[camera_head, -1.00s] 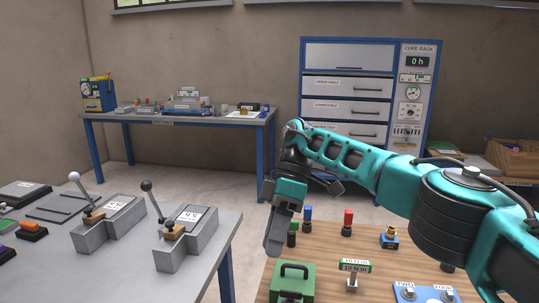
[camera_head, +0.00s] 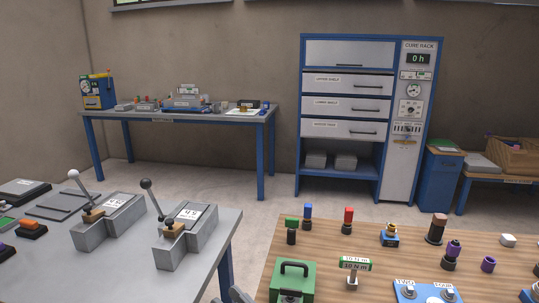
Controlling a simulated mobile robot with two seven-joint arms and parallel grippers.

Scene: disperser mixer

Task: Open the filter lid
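I cannot make out a part that is clearly the filter lid. A green box (camera_head: 293,281) with a dark arched handle on top stands at the front left of the wooden table, cut off by the bottom edge; I cannot tell whether it is the filter.
The wooden table (camera_head: 345,227) holds several coloured knobs, a torque sign (camera_head: 355,265) and a blue switch plate (camera_head: 425,293). A grey table (camera_head: 130,262) with two lever blocks stands at left. Behind are a blue bench (camera_head: 180,118) and a cure rack (camera_head: 345,150). Floor shows between the tables.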

